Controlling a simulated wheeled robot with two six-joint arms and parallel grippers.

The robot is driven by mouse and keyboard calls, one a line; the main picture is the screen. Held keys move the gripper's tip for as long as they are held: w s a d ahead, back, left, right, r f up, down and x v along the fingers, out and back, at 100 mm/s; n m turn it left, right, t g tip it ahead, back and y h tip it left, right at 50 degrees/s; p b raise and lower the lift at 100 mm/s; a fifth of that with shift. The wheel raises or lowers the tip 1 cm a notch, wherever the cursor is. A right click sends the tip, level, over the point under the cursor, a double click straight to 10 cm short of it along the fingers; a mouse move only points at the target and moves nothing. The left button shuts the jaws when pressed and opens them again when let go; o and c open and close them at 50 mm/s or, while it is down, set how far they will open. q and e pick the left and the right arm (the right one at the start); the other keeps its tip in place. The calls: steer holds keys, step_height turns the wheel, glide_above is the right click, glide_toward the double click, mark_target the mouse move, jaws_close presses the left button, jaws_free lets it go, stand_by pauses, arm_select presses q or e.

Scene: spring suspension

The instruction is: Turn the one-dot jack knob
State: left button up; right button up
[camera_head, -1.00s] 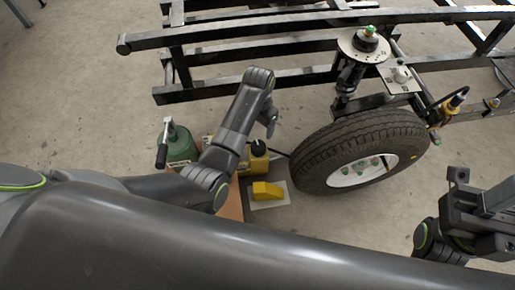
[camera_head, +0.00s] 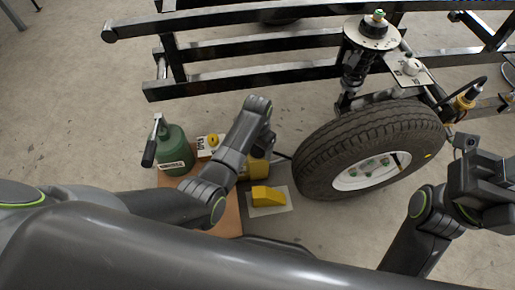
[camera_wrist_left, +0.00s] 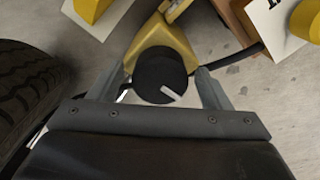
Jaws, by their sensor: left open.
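A yellow jack (camera_head: 258,168) stands on the floor left of the wheel, partly hidden by my left arm. In the left wrist view its round black knob (camera_wrist_left: 158,72) with a white pointer mark lies between the fingers of my left gripper (camera_wrist_left: 160,85). The fingers are open, one on each side of the knob; whether they touch it I cannot tell. No dot mark can be made out. In the head view my left gripper (camera_head: 268,140) is over the jack and hides the knob. My right gripper (camera_head: 490,185) is at the right edge, its fingers unclear.
The tire (camera_head: 335,140) stands close right of the jack, below the black frame (camera_head: 240,80) and spring strut. A yellow wedge (camera_head: 264,195) lies on a white plate in front. A green bottle (camera_head: 174,150) and a white-labelled yellow item (camera_head: 210,142) stand left on a brown box.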

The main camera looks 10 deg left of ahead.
arm_select(q)
steer(key=shift+f, duration=0.2)
steer(key=c, duration=1)
